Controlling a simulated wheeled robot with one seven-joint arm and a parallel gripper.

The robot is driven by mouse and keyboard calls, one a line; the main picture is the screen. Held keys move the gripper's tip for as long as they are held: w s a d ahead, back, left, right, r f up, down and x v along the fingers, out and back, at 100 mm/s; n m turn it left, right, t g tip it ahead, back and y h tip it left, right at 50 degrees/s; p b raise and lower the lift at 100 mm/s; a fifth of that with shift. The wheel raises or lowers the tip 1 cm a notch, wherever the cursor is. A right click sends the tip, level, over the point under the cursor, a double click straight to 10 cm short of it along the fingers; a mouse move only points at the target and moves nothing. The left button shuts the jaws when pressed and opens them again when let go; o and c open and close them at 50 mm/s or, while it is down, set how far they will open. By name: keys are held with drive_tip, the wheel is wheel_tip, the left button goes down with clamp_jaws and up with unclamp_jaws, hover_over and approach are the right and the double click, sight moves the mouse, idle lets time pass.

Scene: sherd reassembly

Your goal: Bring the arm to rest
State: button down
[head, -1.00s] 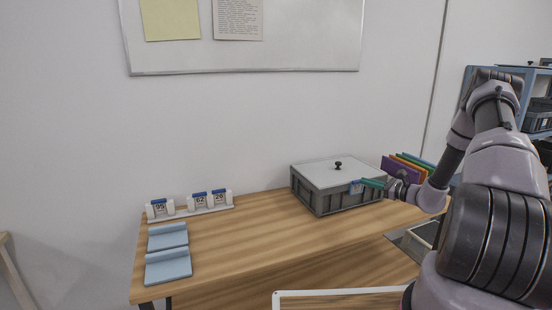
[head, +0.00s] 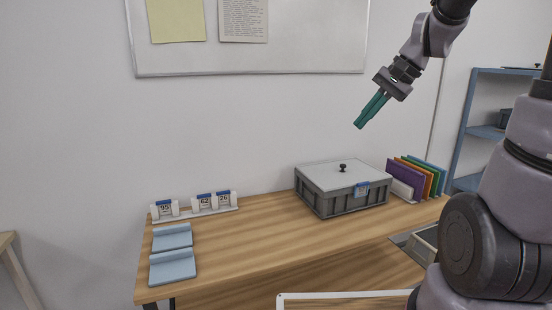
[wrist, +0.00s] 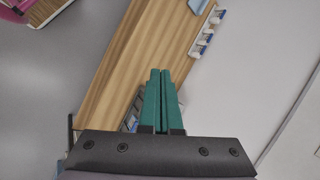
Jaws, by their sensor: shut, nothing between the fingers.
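My gripper (head: 358,125) is raised in the air above the grey lidded box, in front of the wall and below the whiteboard's right corner. Its teal fingers are shut together with nothing between them. In the wrist view the shut fingers (wrist: 160,72) point along the wooden table, with part of the box hidden behind them. My arm comes in from the upper right of the head view.
The wooden table (head: 250,245) carries a grey box (head: 345,208) with a lid and knob, blue trays (head: 173,266), a rack of numbered tags (head: 205,209) and coloured folders (head: 405,178). A blue shelf (head: 485,130) stands at right. The table's middle is clear.

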drive_tip(key=s+d+r+n+t+h, duration=0.1)
drive_tip(key=s+r+t+h, duration=0.1)
drive_tip(key=s, duration=0.4)
drive_tip(key=s+d+r+n+t+h, duration=0.2)
drive_tip(key=s+r, duration=0.1)
drive_tip(key=s, duration=0.3)
drive_tip(key=shift+s+d+r+n, duration=0.15)
drive_tip(key=shift+s+r+n, duration=0.1)
drive_tip(key=shift+r+n, duration=0.1)
